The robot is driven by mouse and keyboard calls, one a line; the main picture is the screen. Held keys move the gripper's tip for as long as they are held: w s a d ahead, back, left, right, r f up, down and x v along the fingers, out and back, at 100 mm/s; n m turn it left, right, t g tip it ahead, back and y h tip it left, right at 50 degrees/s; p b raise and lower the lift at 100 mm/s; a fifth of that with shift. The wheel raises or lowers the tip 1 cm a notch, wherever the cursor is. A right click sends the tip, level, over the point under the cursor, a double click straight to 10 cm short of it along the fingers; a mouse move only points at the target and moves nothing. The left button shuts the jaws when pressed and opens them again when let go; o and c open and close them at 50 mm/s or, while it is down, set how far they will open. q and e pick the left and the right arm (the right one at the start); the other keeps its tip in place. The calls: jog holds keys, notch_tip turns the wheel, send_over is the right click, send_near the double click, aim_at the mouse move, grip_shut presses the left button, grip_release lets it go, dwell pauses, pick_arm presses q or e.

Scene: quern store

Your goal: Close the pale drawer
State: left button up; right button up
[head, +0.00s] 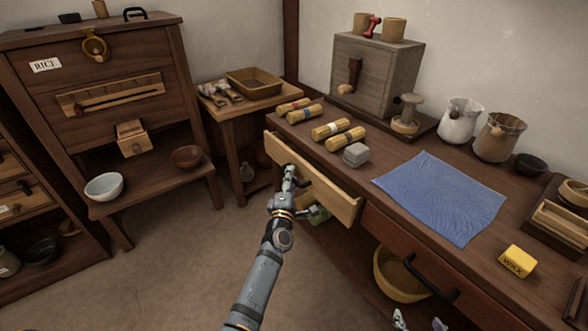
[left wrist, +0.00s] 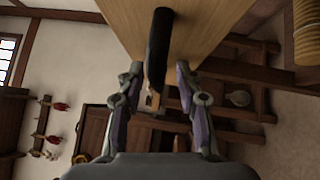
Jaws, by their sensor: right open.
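The pale drawer (head: 338,200) is pulled part way out of the dark bench, and its pale front faces my left arm. My left gripper (head: 289,172) is at this front, beside its dark handle. In the left wrist view the pale front (left wrist: 208,25) fills the top, and the black handle (left wrist: 158,45) stands between the spread fingers of the left gripper (left wrist: 159,70). Gaps show between the handle and both fingers. My right gripper (head: 419,322) shows only its fingertips at the bottom edge, apart and empty, away from the drawer.
On the bench top are several tied bundles (head: 338,130), a grey block (head: 355,154), a blue cloth (head: 440,197) and a yellow wax block (head: 517,261). A darker drawer with a black handle (head: 430,277) is to the right. A yellow tub (head: 400,275) stands below. The floor at left is clear.

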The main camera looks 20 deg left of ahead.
pick_arm(q)
jog(key=shift+w+r, duration=0.1)
jog(key=shift+w, duration=0.05)
jog(key=shift+c, duration=0.5)
grip_shut()
